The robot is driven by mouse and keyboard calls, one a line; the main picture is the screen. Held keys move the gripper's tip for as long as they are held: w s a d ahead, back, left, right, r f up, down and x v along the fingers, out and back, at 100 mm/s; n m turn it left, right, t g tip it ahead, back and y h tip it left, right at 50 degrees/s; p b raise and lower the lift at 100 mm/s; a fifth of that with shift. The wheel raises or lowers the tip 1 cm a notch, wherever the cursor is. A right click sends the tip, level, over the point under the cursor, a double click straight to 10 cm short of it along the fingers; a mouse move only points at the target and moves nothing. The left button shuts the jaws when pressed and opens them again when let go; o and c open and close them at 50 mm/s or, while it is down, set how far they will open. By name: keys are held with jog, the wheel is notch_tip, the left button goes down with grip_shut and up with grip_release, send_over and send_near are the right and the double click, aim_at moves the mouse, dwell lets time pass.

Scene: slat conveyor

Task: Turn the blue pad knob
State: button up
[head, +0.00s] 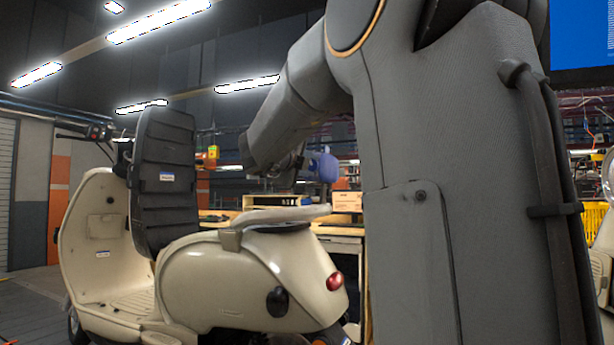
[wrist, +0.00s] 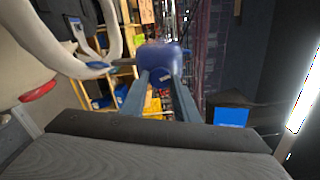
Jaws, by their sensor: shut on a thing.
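The blue pad knob (wrist: 163,60) is a rounded blue block in the middle of the wrist view. My gripper (wrist: 160,78) reaches it with both fingers and is shut on it. In the head view the blue pad knob (head: 327,167) shows beyond the end of my arm, above the rear of the cream scooter. My gripper (head: 300,168) is small and dark there, just left of the knob. The fingers' contact with the knob is too small to make out in the head view. What the knob is mounted on is not clear.
Wooden benches and shelves stand behind. A second pale scooter (head: 603,240) shows at the right edge.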

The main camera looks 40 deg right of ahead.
jog(key=shift+m+b, duration=1.05)
jog(key=shift+m, duration=0.35)
jog(key=o, duration=1.1)
jog(key=shift+c, duration=0.2)
jog(key=v, duration=0.7)
jog(key=shift+s+a+b, duration=0.25)
jog(key=shift+a+b, duration=0.05)
jog(key=shift+b, duration=0.05)
